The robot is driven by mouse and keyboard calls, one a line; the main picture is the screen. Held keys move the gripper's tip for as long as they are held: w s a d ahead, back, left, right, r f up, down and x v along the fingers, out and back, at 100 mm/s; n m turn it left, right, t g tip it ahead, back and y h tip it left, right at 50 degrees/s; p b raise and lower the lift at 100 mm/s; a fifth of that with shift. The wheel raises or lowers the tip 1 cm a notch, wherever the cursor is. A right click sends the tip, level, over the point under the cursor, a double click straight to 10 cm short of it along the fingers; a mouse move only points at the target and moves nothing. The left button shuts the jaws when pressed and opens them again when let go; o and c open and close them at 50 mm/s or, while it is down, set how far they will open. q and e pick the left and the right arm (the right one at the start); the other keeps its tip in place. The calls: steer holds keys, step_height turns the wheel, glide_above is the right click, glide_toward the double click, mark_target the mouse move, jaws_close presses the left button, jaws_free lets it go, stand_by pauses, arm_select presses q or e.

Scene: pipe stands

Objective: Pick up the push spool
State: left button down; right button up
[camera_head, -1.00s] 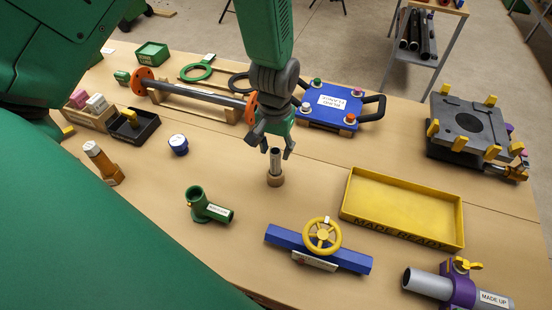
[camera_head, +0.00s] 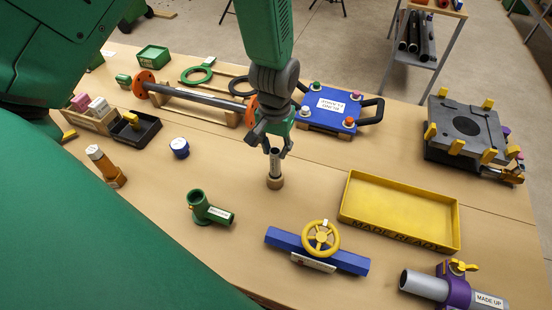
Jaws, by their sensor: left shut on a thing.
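A short upright grey tube with a tan foot (camera_head: 275,182), which I take to be the push spool, stands on the table near the middle of the view. My left gripper (camera_head: 275,151) comes down over it from above. Its fingers are closed on the grey upper part of the tube. The tan foot appears to be at table level; I cannot tell whether it is lifted. My right gripper is not in view.
Close by are a green pipe tee (camera_head: 209,208), a blue bar with a yellow handwheel (camera_head: 321,241) and a yellow tray (camera_head: 395,210). Behind the gripper lie an orange-flanged pipe (camera_head: 190,98) and a blue plate (camera_head: 331,104). Bare table surrounds the tube.

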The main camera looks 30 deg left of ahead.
arm_select(q)
steer(key=shift+r+p, duration=2.5)
steer(key=shift+r, duration=0.25)
steer(key=shift+r+p, duration=0.35)
steer(key=shift+r, duration=0.25)
steer(key=shift+f, duration=0.1)
